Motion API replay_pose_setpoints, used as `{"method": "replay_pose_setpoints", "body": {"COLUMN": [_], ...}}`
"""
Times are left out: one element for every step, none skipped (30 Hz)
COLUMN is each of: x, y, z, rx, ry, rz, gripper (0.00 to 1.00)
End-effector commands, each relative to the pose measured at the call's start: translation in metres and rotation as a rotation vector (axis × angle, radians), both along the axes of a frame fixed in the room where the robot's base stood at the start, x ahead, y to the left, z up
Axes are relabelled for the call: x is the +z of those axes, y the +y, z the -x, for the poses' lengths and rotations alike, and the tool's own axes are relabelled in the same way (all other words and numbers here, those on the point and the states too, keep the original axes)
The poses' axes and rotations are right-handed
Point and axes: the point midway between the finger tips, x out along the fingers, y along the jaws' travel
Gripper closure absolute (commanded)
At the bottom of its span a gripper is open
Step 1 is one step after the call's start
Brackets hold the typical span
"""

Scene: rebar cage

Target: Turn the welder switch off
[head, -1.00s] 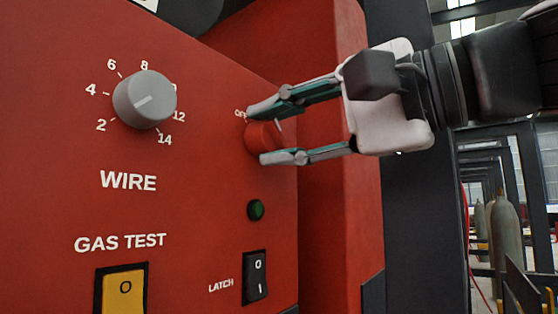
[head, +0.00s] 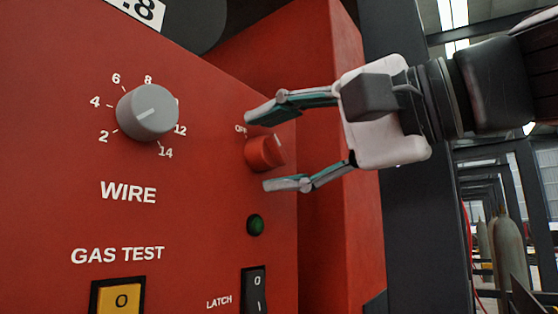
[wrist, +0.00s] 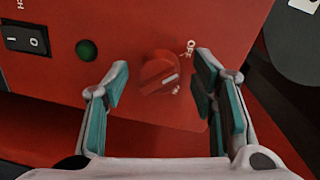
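The welder switch is a round red knob (head: 262,153) on the red front panel, near its right edge. An OFF label is at its upper left in the head view. In the wrist view the knob (wrist: 157,72) has a white mark on its right side, pointing toward a small, partly hidden label rather than squarely at OFF. My gripper (head: 266,151) is open, with one finger above and one below the knob in the head view. In the wrist view the fingers (wrist: 161,72) stand on either side of it, with gaps to the knob.
A grey WIRE dial (head: 147,112) is to the left on the panel. Below the switch are a green lamp (head: 255,225) and a black LATCH rocker (head: 254,289). A yellow GAS TEST switch (head: 120,297) is at lower left. Gas cylinders (head: 508,246) stand far behind at right.

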Motion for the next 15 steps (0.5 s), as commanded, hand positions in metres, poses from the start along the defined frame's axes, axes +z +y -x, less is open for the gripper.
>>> {"method": "replay_pose_setpoints", "body": {"x": [0.0,0.0,0.0,0.0,0.0,0.001,0.001,0.001,0.002,0.002,0.002,0.003,0.003,0.004,0.004], "y": [0.0,0.0,0.0,-0.001,-0.002,-0.003,-0.005,-0.007,-0.011,-0.015,-0.019,-0.025,-0.03,-0.035,-0.042], "z": [0.0,0.0,0.0,0.0,0.001,0.002,0.004,0.006,0.009,0.012,0.015,0.02,0.024,0.028,0.033], "rx": [0.0,0.0,0.0,-0.001,-0.001,-0.001,-0.001,-0.001,-0.001,-0.001,-0.001,-0.002,-0.001,-0.002,-0.002], "ry": [0.0,0.001,0.001,-0.001,-0.001,-0.001,-0.001,-0.001,-0.002,-0.004,-0.004,-0.003,-0.004,-0.004,-0.004], "rz": [0.0,-0.001,-0.001,-0.001,-0.001,-0.001,-0.002,-0.002,-0.001,-0.001,-0.001,-0.002,-0.003,-0.003,-0.001], "gripper": [0.48,0.48,0.48,0.48,0.48,0.48,0.48,0.48,0.48,0.48,0.48,0.48,0.48,0.48,0.48]}}
